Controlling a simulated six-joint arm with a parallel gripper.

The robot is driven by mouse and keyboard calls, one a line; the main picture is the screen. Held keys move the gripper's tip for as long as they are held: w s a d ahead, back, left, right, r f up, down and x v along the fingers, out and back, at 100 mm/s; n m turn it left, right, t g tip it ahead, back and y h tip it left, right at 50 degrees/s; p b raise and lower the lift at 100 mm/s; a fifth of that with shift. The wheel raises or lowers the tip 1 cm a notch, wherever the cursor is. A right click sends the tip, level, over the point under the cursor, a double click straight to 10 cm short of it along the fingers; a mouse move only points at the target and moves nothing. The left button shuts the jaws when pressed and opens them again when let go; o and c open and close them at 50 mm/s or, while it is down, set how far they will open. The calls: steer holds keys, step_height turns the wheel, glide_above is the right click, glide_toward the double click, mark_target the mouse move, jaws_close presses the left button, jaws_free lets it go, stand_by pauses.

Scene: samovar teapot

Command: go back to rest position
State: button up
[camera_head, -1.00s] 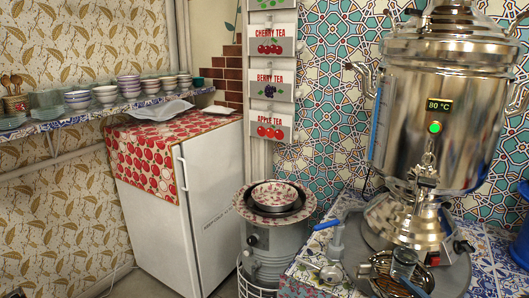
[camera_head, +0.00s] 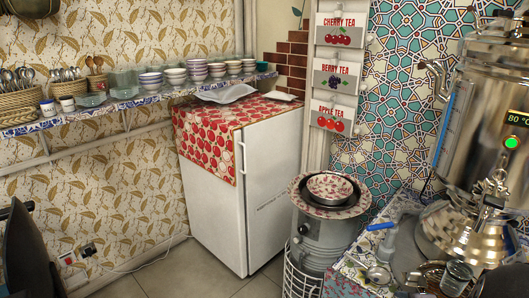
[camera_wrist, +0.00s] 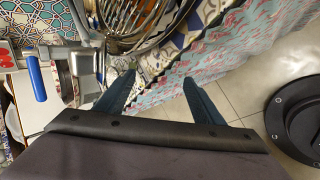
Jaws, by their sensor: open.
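My gripper (camera_wrist: 160,82) is in the wrist camera view, its two dark blue fingers spread apart with nothing between them. It points past the edge of the tiled counter, near the patterned cloth (camera_wrist: 225,55) hanging at the counter's side. In the head view I cannot make out my gripper. The silver samovar (camera_head: 500,95) stands on the counter at the right, with a lit green light and a display reading 80 °C. A metal teapot (camera_head: 485,235) is in front of it, partly cut off by the frame.
A blue-handled tap (camera_head: 383,227) stands on the counter, also in the wrist view (camera_wrist: 36,78). A wire tray (camera_wrist: 140,22) lies close ahead of the fingers. A bin with a patterned bowl (camera_head: 329,186) stands beside a white fridge (camera_head: 220,215). Tiled floor (camera_wrist: 240,100) shows clear.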

steer(key=s+a+f+m+g+y+b, duration=0.1)
steer(key=s+a+m+g, duration=0.2)
steer(key=s+a+m, duration=0.3)
steer(key=s+a+m+g+b, duration=0.1)
steer(key=s+a+m+g, duration=0.3)
steer(key=a, duration=0.5)
steer(key=s+a+f+m+g+y+b, duration=0.1)
steer(key=s+a+m, duration=0.3)
steer(key=a+m, duration=0.3)
step_height(320, 180, up, 19)
steer(key=p, duration=1.9)
step_height(320, 180, down, 12)
steer(key=b, duration=1.2)
steer(key=shift+w+d+f+b, duration=0.15)
steer(key=shift+w+b, duration=0.1)
steer(key=shift+b, duration=0.05)
